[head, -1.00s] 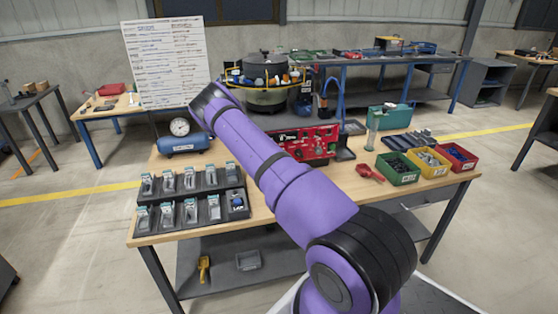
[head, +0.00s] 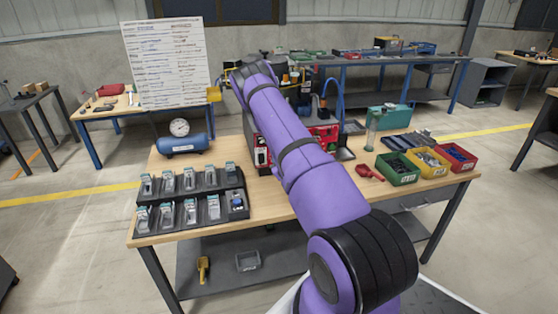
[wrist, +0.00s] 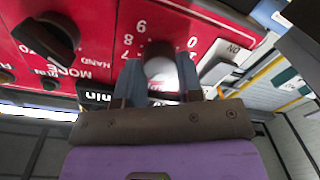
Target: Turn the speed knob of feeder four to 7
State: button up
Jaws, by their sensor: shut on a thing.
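The feeder's red control panel (head: 326,134) stands on the wooden bench, partly behind my arm in the head view. In the wrist view the panel (wrist: 100,35) appears upside down. A black mode knob (wrist: 55,36) and a pale switch (wrist: 222,62) sit on either side. In the head view my gripper is hidden behind my arm. I cannot read a feeder number.
A black tray of small packs (head: 190,200) lies front left. A blue tank with a gauge (head: 183,143) stands behind it. Green (head: 400,175), yellow and red bins and a red scoop (head: 368,173) are at the right. The front middle of the bench is clear.

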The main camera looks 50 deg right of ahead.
jog(key=m, duration=1.1)
jog(key=shift+s+f+m, duration=0.1)
jog(key=shift+f+m, duration=0.05)
jog(key=shift+m, duration=0.25)
dwell(0.3)
jog(key=o, duration=0.9)
jog(key=shift+s, duration=0.1)
jog(key=v, duration=1)
jog(key=shift+s+a+f, duration=0.15)
jog(key=shift+s+f, duration=0.05)
